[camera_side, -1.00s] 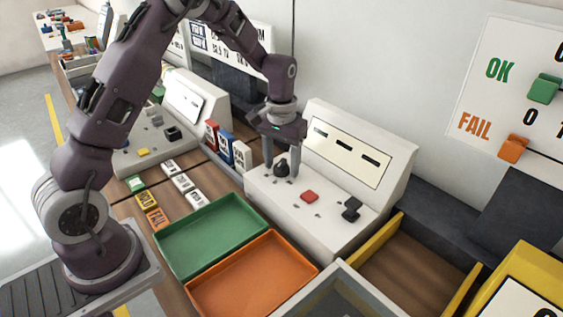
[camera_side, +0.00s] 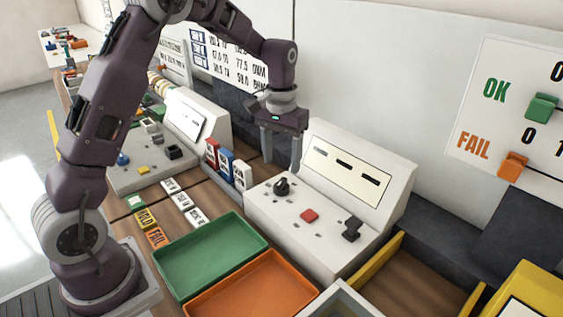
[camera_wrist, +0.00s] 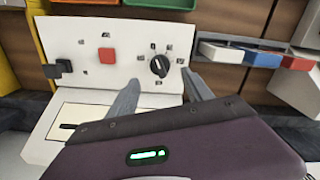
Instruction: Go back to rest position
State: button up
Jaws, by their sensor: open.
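My gripper (camera_side: 282,148) is open and empty. In the side view it hangs in the air above the left end of a white console (camera_side: 325,228), clear of the black knob (camera_side: 282,186). In the wrist view my gripper (camera_wrist: 160,92) shows two spread grey fingers. The black knob (camera_wrist: 159,66) lies beyond the fingertips on the console face, with nothing between the fingers.
The console also has a red button (camera_side: 309,215) and a black switch (camera_side: 352,229). A green tray (camera_side: 211,257) and an orange tray (camera_side: 255,290) lie in front. Red, blue and white upright blocks (camera_side: 227,165) stand left of the console. A second console (camera_side: 190,122) is behind.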

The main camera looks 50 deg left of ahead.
jog(key=s+d+r+m+t, duration=0.1)
jog(key=s+d+r+t, duration=0.15)
jog(key=s+r, duration=0.45)
jog(key=s+d+r+m+t, duration=0.1)
jog(key=s+d+r, duration=0.2)
jog(key=s+r, duration=0.3)
jog(key=s+d+m+t, duration=0.1)
jog(key=s+d+t, duration=0.1)
jog(key=s, duration=1.3)
jog(key=shift+d+f, duration=0.2)
jog(key=shift+d, duration=0.1)
jog(key=shift+w, duration=0.1)
